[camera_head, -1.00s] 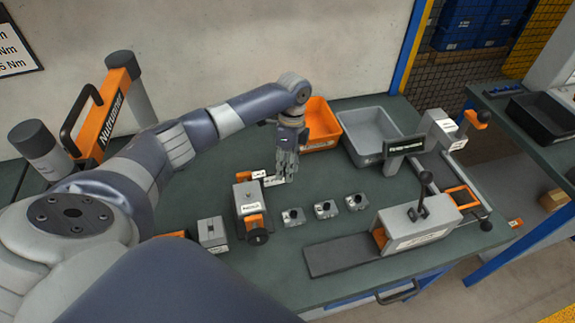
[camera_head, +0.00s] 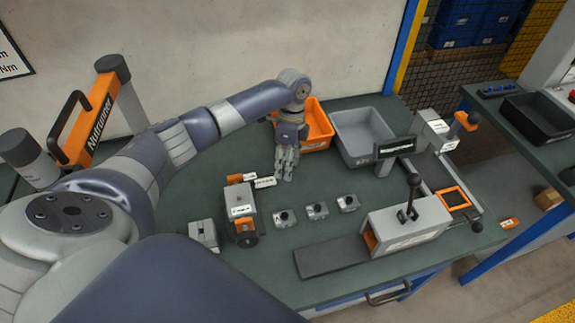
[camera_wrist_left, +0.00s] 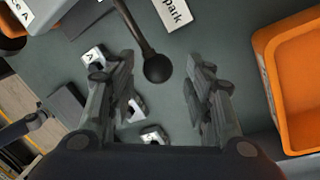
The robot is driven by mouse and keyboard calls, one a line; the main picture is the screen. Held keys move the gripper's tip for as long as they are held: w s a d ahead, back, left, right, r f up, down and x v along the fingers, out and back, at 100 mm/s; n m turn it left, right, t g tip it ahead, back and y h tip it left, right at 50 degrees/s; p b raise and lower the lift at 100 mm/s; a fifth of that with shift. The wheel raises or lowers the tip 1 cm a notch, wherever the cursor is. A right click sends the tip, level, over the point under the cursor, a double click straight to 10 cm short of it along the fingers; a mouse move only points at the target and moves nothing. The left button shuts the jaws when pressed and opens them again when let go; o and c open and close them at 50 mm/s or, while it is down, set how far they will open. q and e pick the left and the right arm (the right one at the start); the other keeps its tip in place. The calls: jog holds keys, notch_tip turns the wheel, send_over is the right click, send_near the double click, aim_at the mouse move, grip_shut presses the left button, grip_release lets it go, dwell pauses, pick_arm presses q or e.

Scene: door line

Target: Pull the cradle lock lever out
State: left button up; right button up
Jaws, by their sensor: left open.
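My left gripper (camera_head: 285,172) hangs fingers down over the table, beside a white label plate (camera_head: 265,182). In the left wrist view the gripper (camera_wrist_left: 158,90) is open and empty. A dark lever with a round black knob (camera_wrist_left: 158,69) comes in from the top, its knob showing between the spread fingers without visible contact. I cannot pick out this lever in the head view. Another black lever (camera_head: 411,192) stands on a grey housing (camera_head: 418,222) at the right. No readable label shows which is the cradle lock lever. My right gripper is not in view.
A grey block fixture (camera_head: 240,199) with an orange part stands left of three small metal blocks (camera_head: 316,210). An orange bin (camera_head: 318,124) and a grey bin (camera_head: 360,135) stand behind the gripper. An orange frame (camera_head: 455,198) sits at the right.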

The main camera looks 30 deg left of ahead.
pick_arm(q)
notch_tip(320, 180, up, 11)
jog(key=w, duration=0.2)
jog(key=shift+w+a, duration=0.15)
jog(key=shift+a, duration=0.05)
jog(key=shift+f, duration=0.15)
